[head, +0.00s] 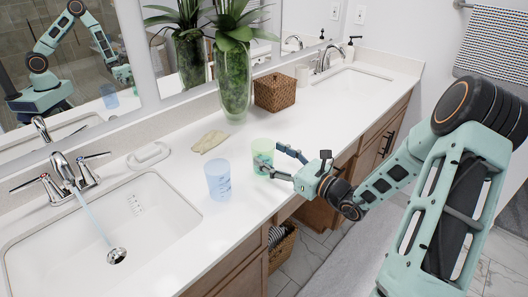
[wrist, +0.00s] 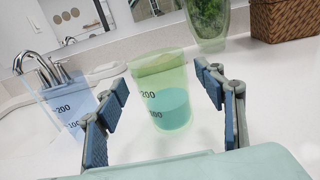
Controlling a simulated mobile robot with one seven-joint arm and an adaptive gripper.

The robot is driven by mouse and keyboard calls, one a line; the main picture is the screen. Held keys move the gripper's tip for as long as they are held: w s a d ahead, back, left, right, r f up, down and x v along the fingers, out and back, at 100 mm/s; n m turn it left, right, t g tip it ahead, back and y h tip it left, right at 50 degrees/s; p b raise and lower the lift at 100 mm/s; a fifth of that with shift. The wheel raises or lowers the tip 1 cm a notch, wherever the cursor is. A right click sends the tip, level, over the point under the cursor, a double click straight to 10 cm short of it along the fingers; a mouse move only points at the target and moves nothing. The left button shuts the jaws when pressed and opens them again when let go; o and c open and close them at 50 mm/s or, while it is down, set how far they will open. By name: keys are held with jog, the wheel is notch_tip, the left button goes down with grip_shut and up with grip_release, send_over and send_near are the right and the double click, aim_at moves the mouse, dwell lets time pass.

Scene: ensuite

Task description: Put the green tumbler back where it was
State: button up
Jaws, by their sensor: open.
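The green tumbler (head: 262,153) stands upright on the white counter, to the right of a blue tumbler (head: 218,179). In the wrist view the green tumbler (wrist: 162,95) is translucent, has volume marks, and holds some blue-green liquid. My gripper (head: 268,160) is open at the tumbler, low over the counter. In the wrist view my gripper's two fingers (wrist: 168,98) are spread on either side of the green tumbler, with gaps showing between pads and wall. The blue tumbler (wrist: 72,108) is just outside the left finger.
A sink (head: 110,225) with a running faucet (head: 75,175) is at left. A second sink (head: 352,77) is at far right. Counter between wicker box and green tumbler is clear.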

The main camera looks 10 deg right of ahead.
jog(key=v, duration=0.8)
jog(key=shift+s+d, duration=0.1)
jog(key=shift+s, duration=0.05)
